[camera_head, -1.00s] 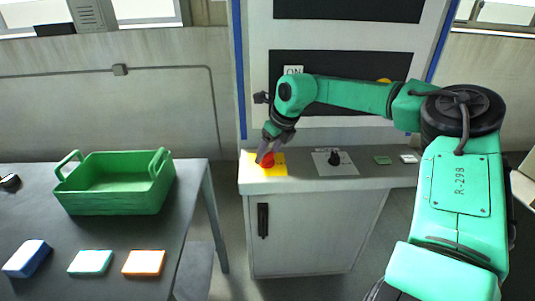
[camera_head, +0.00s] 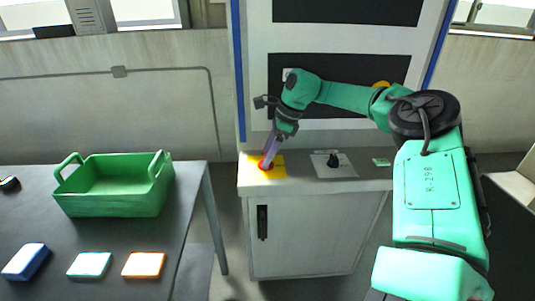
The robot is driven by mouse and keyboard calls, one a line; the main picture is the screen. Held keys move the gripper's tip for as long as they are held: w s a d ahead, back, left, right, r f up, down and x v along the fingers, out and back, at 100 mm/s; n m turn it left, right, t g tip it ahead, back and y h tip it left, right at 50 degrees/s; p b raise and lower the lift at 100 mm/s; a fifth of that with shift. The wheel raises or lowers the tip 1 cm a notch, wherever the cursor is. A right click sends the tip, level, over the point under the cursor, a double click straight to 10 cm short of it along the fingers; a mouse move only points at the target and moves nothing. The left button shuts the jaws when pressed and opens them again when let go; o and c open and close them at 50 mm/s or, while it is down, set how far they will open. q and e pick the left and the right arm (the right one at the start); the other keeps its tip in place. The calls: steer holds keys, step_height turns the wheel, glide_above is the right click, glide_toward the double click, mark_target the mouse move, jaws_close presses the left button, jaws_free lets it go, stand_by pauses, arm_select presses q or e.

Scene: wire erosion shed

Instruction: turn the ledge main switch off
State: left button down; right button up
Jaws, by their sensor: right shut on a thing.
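A red rotary switch (camera_head: 264,166) sits on a yellow plate (camera_head: 279,173) at the left end of the grey ledge (camera_head: 300,181). My right gripper (camera_head: 268,160) comes down on it from above, tilted, and is shut on its red knob. The fingers hide much of the knob, so its exact angle cannot be read. A black knob (camera_head: 333,160) on a pale grey plate (camera_head: 346,170) stands to the right, apart from the gripper. My left gripper is not in view.
A small green block (camera_head: 381,162) lies further right on the ledge. A white cabinet door with a black handle (camera_head: 262,221) is below. At left, a table (camera_head: 205,180) bears a green crate (camera_head: 115,205) and several coloured blocks.

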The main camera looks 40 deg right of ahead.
steer(key=shift+n, duration=0.3)
steer(key=o, duration=1.4)
steer(key=v, duration=1.4)
steer(key=shift+d+r+p, duration=0.15)
steer(key=shift+r+p, duration=0.15)
